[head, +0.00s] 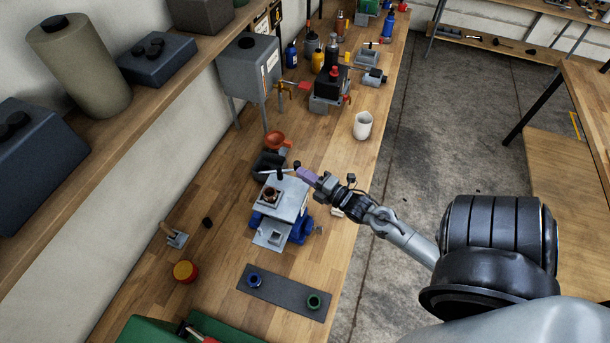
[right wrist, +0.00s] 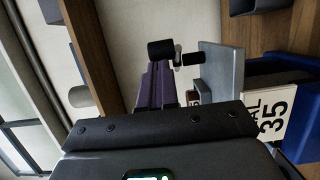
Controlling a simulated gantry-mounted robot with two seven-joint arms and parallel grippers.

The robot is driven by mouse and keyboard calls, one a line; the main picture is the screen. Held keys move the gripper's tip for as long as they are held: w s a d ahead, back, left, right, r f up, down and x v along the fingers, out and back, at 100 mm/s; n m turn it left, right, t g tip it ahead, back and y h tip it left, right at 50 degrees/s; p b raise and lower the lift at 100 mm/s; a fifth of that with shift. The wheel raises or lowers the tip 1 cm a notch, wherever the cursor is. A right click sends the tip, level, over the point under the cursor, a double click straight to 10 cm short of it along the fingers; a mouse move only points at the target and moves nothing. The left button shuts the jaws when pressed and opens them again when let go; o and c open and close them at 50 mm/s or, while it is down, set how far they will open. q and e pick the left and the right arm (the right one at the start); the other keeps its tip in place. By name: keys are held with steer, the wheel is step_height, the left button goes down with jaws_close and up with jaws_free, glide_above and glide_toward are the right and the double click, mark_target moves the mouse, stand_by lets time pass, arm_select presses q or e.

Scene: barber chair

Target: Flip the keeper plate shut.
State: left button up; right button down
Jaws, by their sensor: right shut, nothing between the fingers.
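A blue vise-like fixture (head: 299,229) with a light grey plate (head: 284,196) on top stands on the bench. A small brown and dark part sits on that plate. A second flat grey plate (head: 271,236) lies at the front of the fixture; I cannot tell which piece is the keeper plate. My right gripper (head: 302,172) is at the fixture's back right corner, its purple fingers shut and empty. In the right wrist view the fingers (right wrist: 155,85) point at a black cylindrical knob (right wrist: 160,50), beside an upright grey plate (right wrist: 222,80). Contact cannot be told. My left gripper is out of view.
A dark mat (head: 284,292) with a blue ring and a green ring lies in front. A red-yellow round tin (head: 185,271) stands front left. Bench space left of the fixture is mostly clear.

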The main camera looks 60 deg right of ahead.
steer(key=shift+d+n+y, duration=0.45)
steer(key=shift+n+y, duration=0.05)
steer(key=shift+y, duration=0.1)
steer(key=w+d+n+g+y+b, duration=0.3)
steer(key=w+d+n+y+b, duration=0.2)
steer(key=n+y+b, duration=0.4)
steer(key=d+y+b, duration=0.1)
steer(key=y+b, duration=0.2)
steer(key=y, duration=0.1)
steer(key=shift+w+d+g+y, duration=0.3)
steer(key=shift+w+d, duration=0.05)
stand_by(0.4)
